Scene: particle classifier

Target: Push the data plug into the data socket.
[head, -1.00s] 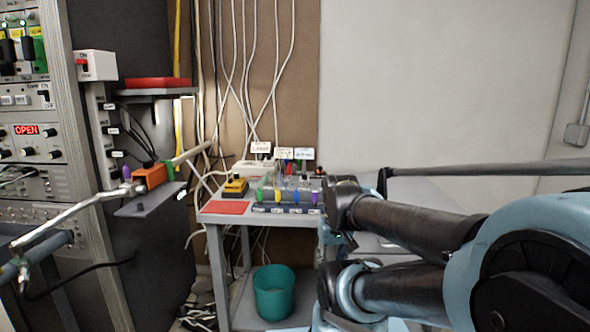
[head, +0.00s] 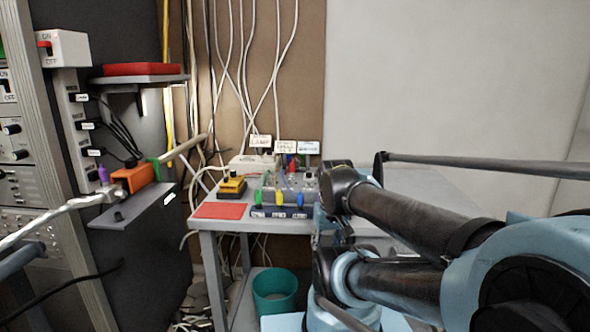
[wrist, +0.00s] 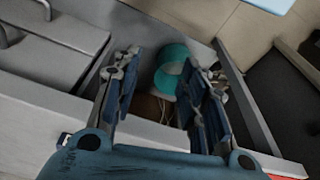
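A dark holder (head: 279,213) at the table's front edge carries a green plug (head: 258,197), a yellow plug (head: 279,199) and a blue plug (head: 300,201). Its right end is hidden behind my arm. The holder's labels are too small to read, so I cannot tell which plug is the data plug. I cannot pick out the data socket; a labelled strip (head: 78,132) with black cables is on the rack at left. My gripper (wrist: 163,66) shows in the wrist view, fingers apart and empty, above the table edge and a teal bin (wrist: 170,72).
The grey table (head: 225,225) bears a red mat (head: 220,211) and a yellow-black box (head: 231,187). The teal bin (head: 274,291) stands below. At left, an orange block (head: 133,178) is above a grey shelf (head: 140,215). My arm covers the table's right part.

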